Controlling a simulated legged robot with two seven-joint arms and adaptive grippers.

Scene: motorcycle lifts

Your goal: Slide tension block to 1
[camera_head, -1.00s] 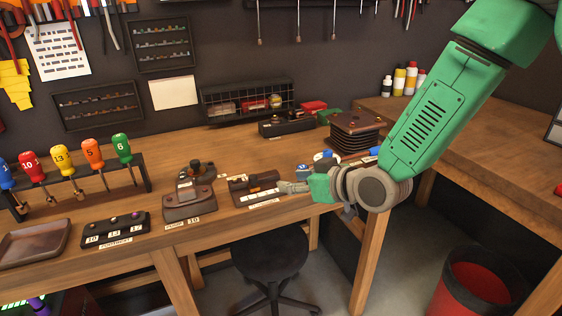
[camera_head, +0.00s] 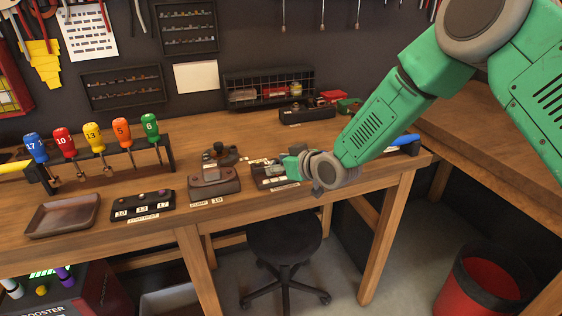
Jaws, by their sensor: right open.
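A dark low device with pale number strips (camera_head: 262,184) sits near the bench's front edge and looks like the base of the tension block. Its top and right side are partly hidden by my right gripper, so I cannot tell the block apart or read its position. My right gripper (camera_head: 272,169) is open, with its fingers low over the device; I cannot tell whether they touch it. The green right arm comes in from the upper right. My left gripper is not in view.
Left of the device stand a brown block labelled 10 (camera_head: 214,187), a black strip with numbers (camera_head: 143,207), an empty tray (camera_head: 63,216) and a screwdriver rack (camera_head: 110,172). A black stool (camera_head: 284,241) stands below the bench edge.

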